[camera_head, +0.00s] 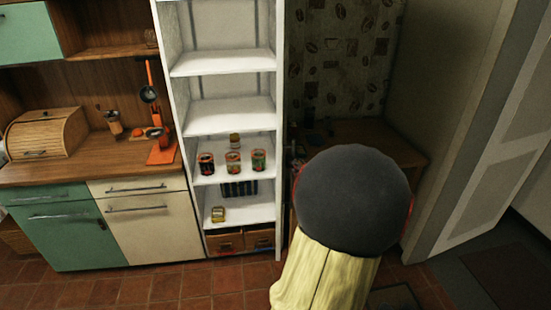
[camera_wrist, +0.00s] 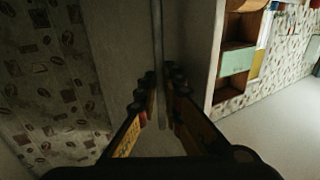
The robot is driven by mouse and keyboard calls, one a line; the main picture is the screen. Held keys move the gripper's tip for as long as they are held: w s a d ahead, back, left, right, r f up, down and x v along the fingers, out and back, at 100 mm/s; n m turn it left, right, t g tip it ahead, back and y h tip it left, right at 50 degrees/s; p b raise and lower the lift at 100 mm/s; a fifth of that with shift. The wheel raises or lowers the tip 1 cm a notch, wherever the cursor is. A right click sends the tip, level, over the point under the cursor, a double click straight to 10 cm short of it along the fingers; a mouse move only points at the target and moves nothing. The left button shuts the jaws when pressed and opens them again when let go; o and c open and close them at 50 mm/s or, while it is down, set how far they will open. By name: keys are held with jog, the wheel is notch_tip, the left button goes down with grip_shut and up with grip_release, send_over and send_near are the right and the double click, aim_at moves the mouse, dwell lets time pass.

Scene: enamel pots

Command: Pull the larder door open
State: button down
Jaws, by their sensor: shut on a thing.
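The larder (camera_head: 222,120) is a tall white cupboard in the middle of the head view, and its shelves show openly. In the wrist view a grey panel, apparently the larder door (camera_wrist: 115,45), fills the upper middle. A long thin bar handle (camera_wrist: 157,45) runs down it. My gripper (camera_wrist: 160,90) has a finger on each side of the bar and is shut on it. In the head view my own dark round arm part hides the gripper, and the door shows at most as a thin edge on the larder's right.
A counter (camera_head: 90,160) with a bread box (camera_head: 45,133) lies left. A wooden table (camera_head: 375,140) and a pale panelled door (camera_head: 500,150) are right. Tiled floor (camera_head: 160,288) is clear in front.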

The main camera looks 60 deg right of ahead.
jog(key=s+d+n+t+y+p, duration=0.1)
jog(key=s+d+p, duration=0.3)
jog(key=s+d, duration=0.4)
jog(key=shift+s+d+r+n+y, duration=0.45)
jog(key=shift+s+y, duration=0.35)
jog(key=shift+s, duration=1)
jog(key=c, duration=2.4)
grip_release()
jog(key=shift+o, duration=1.2)
jog(key=shift+w+d+f, duration=0.1)
jog(key=shift+w+f, duration=0.2)
jog(key=shift+w, duration=0.05)
jog(key=shift+o, duration=1.2)
jog(key=shift+s, duration=0.15)
jog(key=shift+f, duration=0.1)
jog(key=v, duration=1.2)
jog(key=shift+f, duration=0.1)
